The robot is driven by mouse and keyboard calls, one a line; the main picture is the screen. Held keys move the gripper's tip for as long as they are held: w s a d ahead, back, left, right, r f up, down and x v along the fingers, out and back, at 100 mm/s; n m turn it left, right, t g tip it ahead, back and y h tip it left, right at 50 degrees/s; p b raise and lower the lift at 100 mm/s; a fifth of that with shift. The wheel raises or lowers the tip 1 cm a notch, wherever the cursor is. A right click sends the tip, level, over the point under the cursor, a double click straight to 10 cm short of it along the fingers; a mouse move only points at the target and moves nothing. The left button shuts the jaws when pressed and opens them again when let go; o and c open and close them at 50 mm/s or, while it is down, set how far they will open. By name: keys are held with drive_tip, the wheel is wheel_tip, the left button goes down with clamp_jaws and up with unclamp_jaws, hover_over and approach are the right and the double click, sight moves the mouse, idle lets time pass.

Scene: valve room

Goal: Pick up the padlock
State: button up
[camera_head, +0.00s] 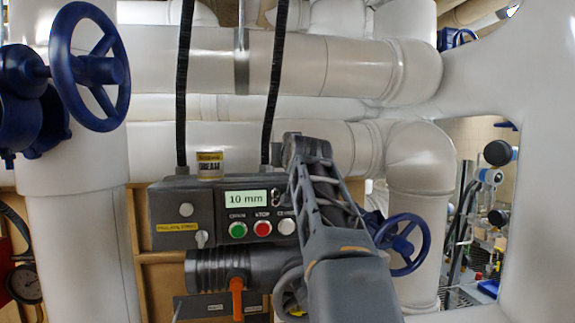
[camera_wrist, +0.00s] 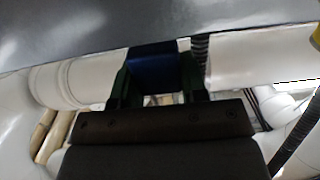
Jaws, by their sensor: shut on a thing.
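In the wrist view, my gripper (camera_wrist: 156,68) has its two dark green fingers closed on the sides of a dark blue block. This block, which I take to be the padlock (camera_wrist: 152,72), lies close against or near a large grey surface; I cannot tell whether they touch. No shackle shows clearly there. In the head view, my arm reaches up to the right end of a grey control box (camera_head: 170,210). The fingers and the blue block are hidden behind my arm there.
The box has a green "10 mm" display (camera_head: 246,199) and several buttons. A yellow-labelled can (camera_head: 210,165) stands on top, between two black cables. Blue handwheels (camera_head: 92,68) and (camera_head: 403,245) stand at left and right. White pipes (camera_head: 280,60) fill the back.

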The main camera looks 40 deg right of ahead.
drive_tip(key=s+a+r, duration=0.8)
drive_tip(key=s+r, duration=0.2)
drive_tip(key=s, duration=0.1)
drive_tip(key=shift+s+r+b, duration=0.2)
drive_tip(key=shift+s+b, duration=0.1)
drive_tip(key=shift+b, duration=0.1)
drive_tip(key=shift+w, duration=0.1)
